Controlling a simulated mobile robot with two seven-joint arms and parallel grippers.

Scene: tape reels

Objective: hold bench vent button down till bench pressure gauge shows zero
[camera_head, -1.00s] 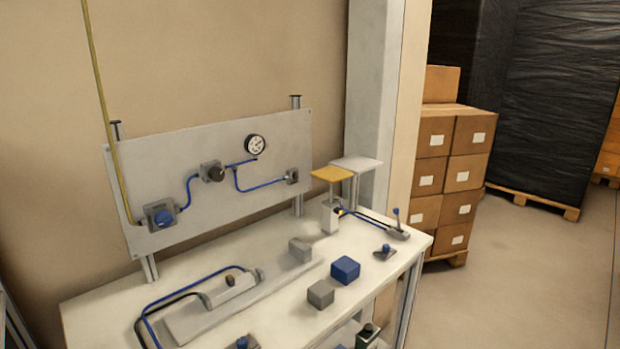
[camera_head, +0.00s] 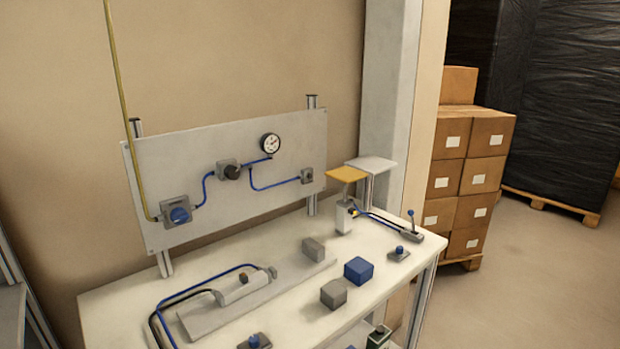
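The pressure gauge (camera_head: 270,144) is a small round white dial with a black rim, high on the grey upright panel (camera_head: 160,165) behind the bench. Its needle is too small to read. A blue push button on a grey base (camera_head: 398,253) stands on the right of the bench top. A similar blue button (camera_head: 255,341) is at the front edge, partly cut off by the frame. I cannot tell which control is the vent button. The panel also carries a large blue knob (camera_head: 179,215) and a dark knob (camera_head: 231,172). Neither gripper is in view.
The white bench (camera_head: 120,300) bears a blue block (camera_head: 359,270), grey blocks (camera_head: 333,293) and a cylinder on a grey plate (camera_head: 243,287) with hoses. A lever valve (camera_head: 408,229) and yellow-topped post (camera_head: 346,174) are at right. Boxes (camera_head: 466,190) stand beyond; floor is clear at lower right.

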